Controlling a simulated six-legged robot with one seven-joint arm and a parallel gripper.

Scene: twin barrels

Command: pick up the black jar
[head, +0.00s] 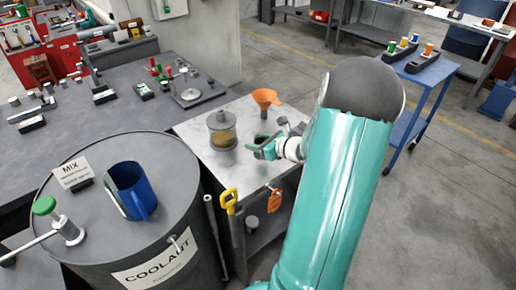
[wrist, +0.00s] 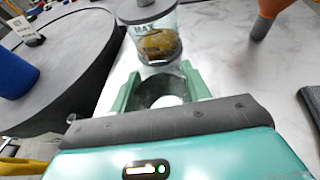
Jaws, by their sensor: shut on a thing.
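My gripper (wrist: 162,85) points forward over the pale bench top, its two green fingers apart around a dark, rounded thing (wrist: 152,92). This appears to be the black jar; only its curved dark side and a pale patch show, and the rest is hidden by my gripper. In the head view my gripper (head: 262,148) is above the right part of the bench, and the held thing is too small there to make out clearly.
A clear jar (head: 221,130) with amber contents stands just beyond my gripper; it also shows in the wrist view (wrist: 148,35). An orange funnel (head: 265,97) stands behind. A coolant barrel (head: 120,215) with a blue jug (head: 130,190) is at left. Open floor lies right.

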